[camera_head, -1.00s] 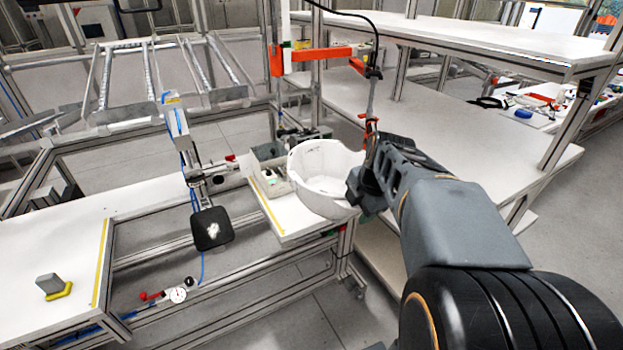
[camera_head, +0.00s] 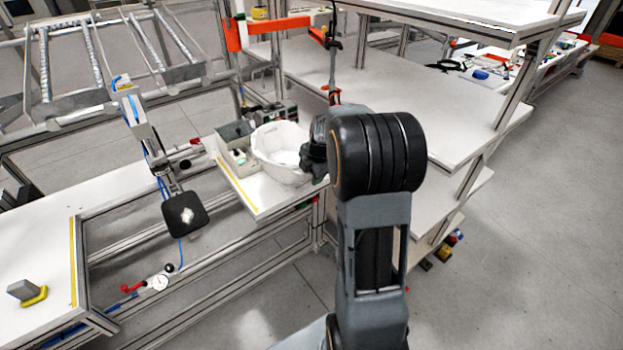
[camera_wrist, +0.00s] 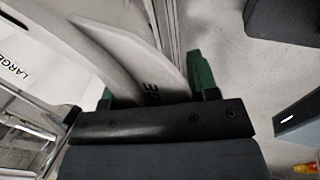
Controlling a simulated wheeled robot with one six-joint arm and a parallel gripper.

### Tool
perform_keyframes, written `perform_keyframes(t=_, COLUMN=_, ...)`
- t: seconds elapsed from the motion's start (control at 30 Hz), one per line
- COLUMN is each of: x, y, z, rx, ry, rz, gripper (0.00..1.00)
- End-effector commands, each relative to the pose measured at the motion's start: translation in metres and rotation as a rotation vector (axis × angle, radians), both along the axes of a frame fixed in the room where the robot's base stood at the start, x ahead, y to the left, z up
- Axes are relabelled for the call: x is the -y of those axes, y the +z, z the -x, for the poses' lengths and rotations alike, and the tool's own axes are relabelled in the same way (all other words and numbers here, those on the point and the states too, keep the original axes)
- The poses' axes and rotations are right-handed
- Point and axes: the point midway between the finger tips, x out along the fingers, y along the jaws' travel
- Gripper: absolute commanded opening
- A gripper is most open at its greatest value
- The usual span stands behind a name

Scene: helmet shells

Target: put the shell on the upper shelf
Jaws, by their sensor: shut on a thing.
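The white helmet shell (camera_head: 270,152) is a bowl-like shape, open side up, over the end of the small white bench in the head view. My gripper (camera_head: 316,160) is at its right side, partly hidden behind my arm. In the wrist view the shell's wall (camera_wrist: 125,50) runs between the green fingers of my gripper (camera_wrist: 155,85), which is shut on it. Whether the shell touches the bench is unclear. The white rack at the right has an upper shelf (camera_head: 470,12) and a broad shelf (camera_head: 450,100) below it.
A grey bin (camera_head: 232,136) stands left of the shell on the bench (camera_head: 250,190). An orange arm fixture (camera_head: 275,26) and hanging tool (camera_head: 333,70) stand between bench and rack. A black pad on a stand (camera_head: 184,214) is at the left. The broad shelf looks mostly clear.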

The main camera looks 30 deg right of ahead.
Motion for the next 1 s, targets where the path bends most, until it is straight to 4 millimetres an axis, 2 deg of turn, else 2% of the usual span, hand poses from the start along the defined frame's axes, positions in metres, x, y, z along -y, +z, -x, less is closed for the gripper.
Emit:
perform_keyframes(t=0.1, x=0.001, y=-0.007, z=-0.005, rx=0.0, ry=0.0, rz=0.0, gripper=0.0)
perform_keyframes(t=0.3, x=0.001, y=-0.032, z=-0.004, rx=-0.001, ry=-0.001, rz=0.0, gripper=0.0)
perform_keyframes(t=0.63, x=0.001, y=-0.036, z=-0.004, rx=0.002, ry=0.0, rz=0.001, gripper=0.0)
perform_keyframes(t=0.67, x=0.001, y=-0.036, z=-0.004, rx=-0.001, ry=0.0, rz=0.0, gripper=0.57)
perform_keyframes(t=0.9, x=0.001, y=-0.036, z=-0.004, rx=-0.001, ry=0.0, rz=0.0, gripper=0.8)
perform_keyframes(t=1.0, x=0.001, y=-0.036, z=-0.004, rx=-0.001, ry=0.0, rz=0.0, gripper=0.8)
